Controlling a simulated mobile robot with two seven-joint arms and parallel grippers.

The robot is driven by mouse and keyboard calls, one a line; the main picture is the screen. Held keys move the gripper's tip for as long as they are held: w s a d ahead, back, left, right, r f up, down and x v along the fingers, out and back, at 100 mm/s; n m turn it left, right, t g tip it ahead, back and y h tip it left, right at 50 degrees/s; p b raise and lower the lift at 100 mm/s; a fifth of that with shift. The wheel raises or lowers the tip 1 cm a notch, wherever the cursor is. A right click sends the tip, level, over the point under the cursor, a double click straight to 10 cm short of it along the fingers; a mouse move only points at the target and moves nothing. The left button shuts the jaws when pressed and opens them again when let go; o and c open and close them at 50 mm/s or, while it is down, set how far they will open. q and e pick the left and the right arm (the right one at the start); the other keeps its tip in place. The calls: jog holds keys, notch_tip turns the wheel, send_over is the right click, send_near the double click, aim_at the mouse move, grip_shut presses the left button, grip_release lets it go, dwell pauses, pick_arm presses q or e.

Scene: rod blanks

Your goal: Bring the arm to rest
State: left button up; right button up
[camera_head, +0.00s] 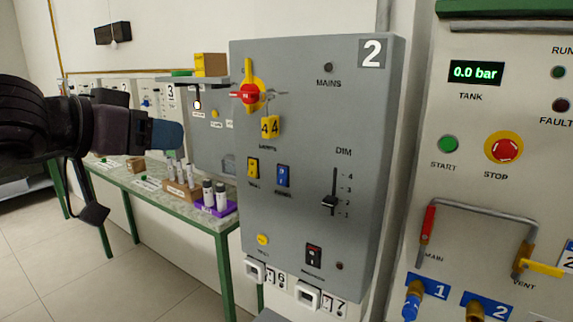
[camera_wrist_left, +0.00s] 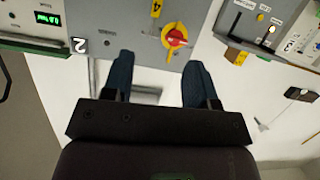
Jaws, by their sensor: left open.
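My left arm comes in from the left in the head view, and its gripper (camera_head: 168,135) has blue-grey fingers pointing right. It is in the air, in front of the bench and left of the grey panel marked 2 (camera_head: 300,215). In the left wrist view the two fingers of my left gripper (camera_wrist_left: 158,65) stand apart with nothing between them. Beyond them are the grey panel and its red and yellow rotary switch (camera_wrist_left: 175,40). The gripper touches nothing that I can see. My right gripper is not in view.
A green-framed bench (camera_head: 215,223) stands along the wall, with a wooden rack (camera_head: 183,192) and a purple holder (camera_head: 230,210) carrying grey rods. A light panel with red STOP button (camera_head: 504,147) and pipe handles is at right. The floor (camera_head: 150,285) at lower left is clear.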

pick_arm(q)
jog(key=s+d+r+n+g+h, duration=0.35)
jog(key=d+n+g+h, duration=0.25)
jog(key=n+h, duration=0.85)
jog(key=w+a+f+m+t+y, duration=0.4)
jog(key=f+m+t, duration=0.15)
jog(key=m, duration=0.45)
jog(key=w+a+f+m+t+y, duration=0.3)
jog(key=f+m+t+y, duration=0.15)
jog(key=f+m, duration=0.35)
jog(key=w+a+f+m+t+y, duration=0.4)
jog(key=f+m+y, duration=0.1)
jog(key=m, duration=0.6)
jog(key=s+a+f+n+g+y, duration=0.25)
jog(key=f+n+y, duration=0.35)
jog(key=f+n, duration=1)
jog(key=s+f+n+g+y, duration=0.1)
jog(key=s+f+g, duration=0.2)
jog(key=s+f, duration=0.8)
jog(key=s+a+f+n+g+y, duration=0.1)
jog(key=s+f+n+g+y, duration=0.1)
jog(key=s+f, duration=1)
notch_tip(320, 180, down, 4)
jog(key=shift+s+a+f+g, duration=0.2)
jog(key=shift+a+f+g, duration=0.05)
jog(key=shift+g, duration=0.4)
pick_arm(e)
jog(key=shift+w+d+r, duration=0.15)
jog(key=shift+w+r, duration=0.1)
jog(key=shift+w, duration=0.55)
